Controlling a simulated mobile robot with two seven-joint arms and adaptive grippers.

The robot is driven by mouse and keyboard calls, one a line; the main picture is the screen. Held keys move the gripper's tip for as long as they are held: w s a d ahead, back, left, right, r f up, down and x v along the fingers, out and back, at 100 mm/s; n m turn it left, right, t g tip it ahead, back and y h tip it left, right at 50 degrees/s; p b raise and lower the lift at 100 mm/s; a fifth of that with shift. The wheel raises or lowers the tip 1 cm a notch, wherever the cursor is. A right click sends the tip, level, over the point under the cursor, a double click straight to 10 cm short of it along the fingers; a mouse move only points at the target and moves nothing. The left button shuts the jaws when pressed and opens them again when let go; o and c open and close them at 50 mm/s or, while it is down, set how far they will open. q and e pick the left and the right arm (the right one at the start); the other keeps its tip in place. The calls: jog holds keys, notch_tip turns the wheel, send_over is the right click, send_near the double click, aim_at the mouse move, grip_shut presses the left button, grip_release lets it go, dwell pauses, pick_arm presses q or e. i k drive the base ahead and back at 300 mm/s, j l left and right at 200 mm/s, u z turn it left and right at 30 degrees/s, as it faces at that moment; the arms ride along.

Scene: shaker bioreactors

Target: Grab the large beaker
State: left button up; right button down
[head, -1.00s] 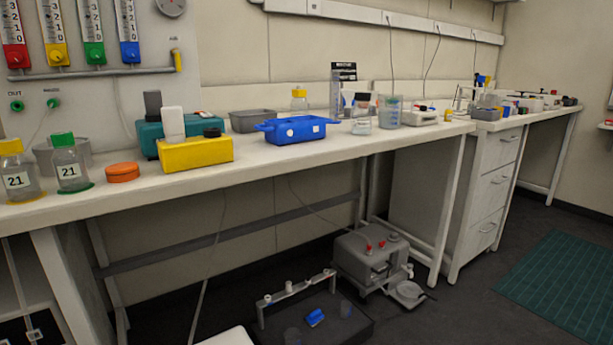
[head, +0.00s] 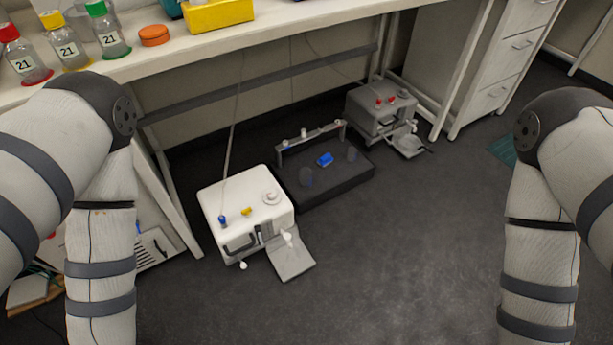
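No large beaker can be made out for certain in the current head view. I cannot tell whether either is a beaker. My two arms come in at the left and right edges and hang downward. Both grippers are below the frame, so their state is hidden.
A white bench (head: 150,62) runs along the back with capped bottles (head: 66,41), an orange disc (head: 154,36) and a yellow block (head: 216,14). Below stand a white machine (head: 245,207) with its flap down and a grey machine (head: 380,112). The floor (head: 420,240) in front is clear.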

aim_at(305, 174)
jog(key=i+l+u, duration=0.2)
jog(key=i+l, duration=0.15)
jog(key=i+l+u, duration=0.2)
jog(key=i+l, duration=0.25)
jog(key=i+l+u, duration=0.15)
jog(key=i+l, duration=0.2)
jog(key=l, duration=0.15)
jog(key=i+l+u, duration=0.2)
jog(key=i+l, duration=0.15)
jog(key=l, duration=0.15)
